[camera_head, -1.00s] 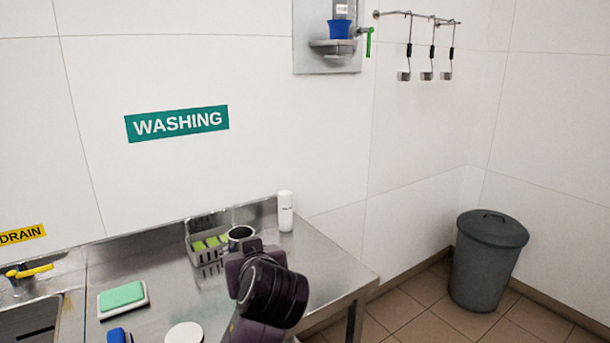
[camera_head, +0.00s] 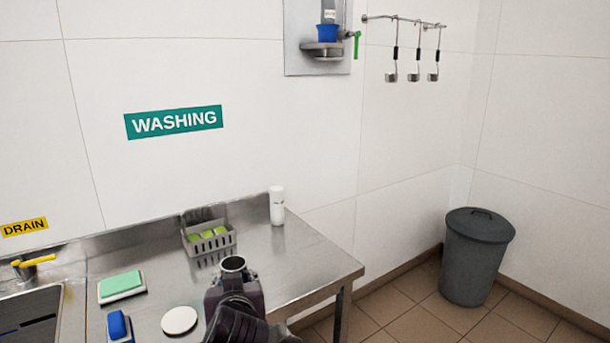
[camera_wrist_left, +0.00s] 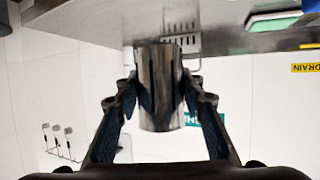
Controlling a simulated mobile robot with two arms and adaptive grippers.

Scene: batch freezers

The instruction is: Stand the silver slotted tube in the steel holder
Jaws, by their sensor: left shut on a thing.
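The silver slotted tube (camera_head: 233,264) is in my left gripper (camera_head: 234,288), its round open end facing up in the head view. In the left wrist view the tube (camera_wrist_left: 158,88) stands between the two fingers of the gripper (camera_wrist_left: 160,98), and dark slots show in its side. The grey slotted holder (camera_head: 211,245) stands on the steel counter against the back wall, with several yellow-green pieces in it. The tube is apart from it in the head view, nearer the front. The tube's lower end is hidden there by the gripper. My right gripper is not in view.
A white bottle (camera_head: 277,206) stands right of the holder. A green-and-white sponge (camera_head: 121,285), a blue brush (camera_head: 118,327) and a white disc (camera_head: 179,321) lie to the left. The sink (camera_head: 32,312) is at far left. The counter (camera_head: 300,262) is bare at right.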

